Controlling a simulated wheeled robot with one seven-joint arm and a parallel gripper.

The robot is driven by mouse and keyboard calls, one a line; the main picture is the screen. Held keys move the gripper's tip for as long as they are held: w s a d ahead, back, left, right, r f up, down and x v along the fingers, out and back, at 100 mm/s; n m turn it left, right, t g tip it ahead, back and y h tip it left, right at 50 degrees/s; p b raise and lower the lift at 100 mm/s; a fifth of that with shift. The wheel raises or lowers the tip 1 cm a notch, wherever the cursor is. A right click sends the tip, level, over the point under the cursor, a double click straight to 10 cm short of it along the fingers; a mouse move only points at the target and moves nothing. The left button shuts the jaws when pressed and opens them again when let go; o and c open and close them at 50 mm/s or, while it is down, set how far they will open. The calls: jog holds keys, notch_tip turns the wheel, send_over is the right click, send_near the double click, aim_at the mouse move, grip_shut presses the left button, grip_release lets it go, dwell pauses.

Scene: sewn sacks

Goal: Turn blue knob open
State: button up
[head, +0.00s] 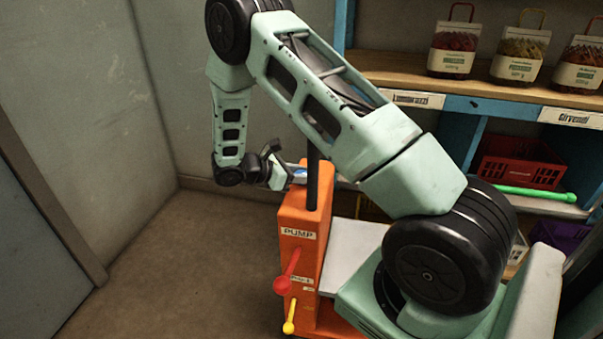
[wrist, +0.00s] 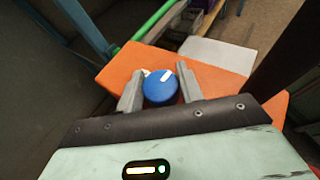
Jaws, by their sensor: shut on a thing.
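The blue knob (wrist: 159,91) sits on top of the orange pump box and has a white pointer mark on its face. In the wrist view the mark points up and slightly right. My gripper (wrist: 158,85) has one grey finger on each side of the knob and is shut on it. In the head view my gripper (head: 283,171) is at the top of the orange pump box (head: 298,262), where only a sliver of blue shows; the arm and fingers hide most of the knob.
A dark post (head: 313,180) rises from the box close to my gripper. A red lever (head: 287,276) and a yellow lever (head: 290,318) stick out of its front. Shelves with bags (head: 452,50) and a red crate (head: 520,160) stand right. Floor (head: 190,265) at left is clear.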

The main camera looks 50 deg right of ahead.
jog(key=o, duration=1)
jog(key=v, duration=1.7)
jog(key=shift+w+a+r, duration=0.15)
jog(key=shift+a, duration=0.05)
